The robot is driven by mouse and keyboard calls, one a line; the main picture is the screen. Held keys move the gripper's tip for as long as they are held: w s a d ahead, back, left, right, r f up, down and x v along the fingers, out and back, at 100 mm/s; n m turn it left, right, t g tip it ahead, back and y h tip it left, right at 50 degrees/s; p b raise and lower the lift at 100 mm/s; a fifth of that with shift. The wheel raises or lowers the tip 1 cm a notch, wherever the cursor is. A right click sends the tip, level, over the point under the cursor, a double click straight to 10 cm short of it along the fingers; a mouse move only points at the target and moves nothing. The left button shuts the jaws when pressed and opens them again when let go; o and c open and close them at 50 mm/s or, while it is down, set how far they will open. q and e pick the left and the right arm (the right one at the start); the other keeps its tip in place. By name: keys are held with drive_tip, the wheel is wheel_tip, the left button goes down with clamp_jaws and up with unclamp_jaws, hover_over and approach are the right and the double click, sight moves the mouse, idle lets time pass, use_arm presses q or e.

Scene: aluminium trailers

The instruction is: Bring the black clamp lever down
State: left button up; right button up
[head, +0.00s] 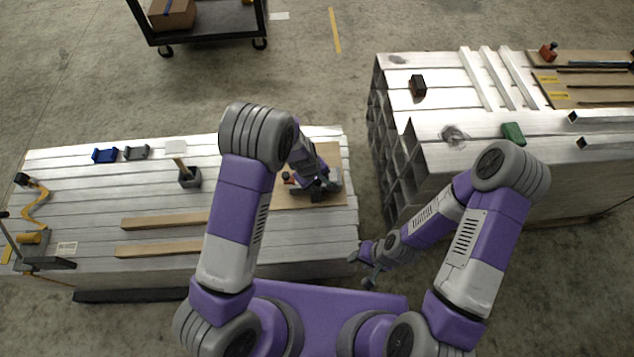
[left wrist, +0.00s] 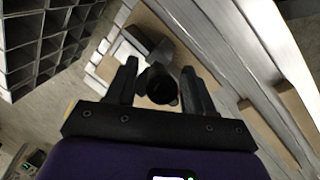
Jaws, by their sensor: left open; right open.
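The black clamp lever shows in the left wrist view as a dark round end (left wrist: 160,83) between my left gripper's two fingers. It appears upright towards the camera, and I cannot tell whether a finger touches it. My left gripper (head: 323,190) is open over a plywood board (head: 298,200) on the left trailer and hides most of the clamp in the head view. A grey and black block (left wrist: 147,42) lies just beyond the lever in the left wrist view. My right gripper (head: 364,266) is open and empty, low beside the left trailer's right end.
The left trailer (head: 75,200) carries a blue bracket (head: 105,155), a grey bracket (head: 136,152), a mallet (head: 188,178), wooden strips (head: 160,220) and a yellow-armed lamp (head: 36,212). A stack of aluminium profiles (head: 395,150) stands to the right across a floor gap. A cart (head: 210,30) stands behind.

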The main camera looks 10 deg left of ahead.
use_arm(q)
clamp_jaws()
idle(0.3)
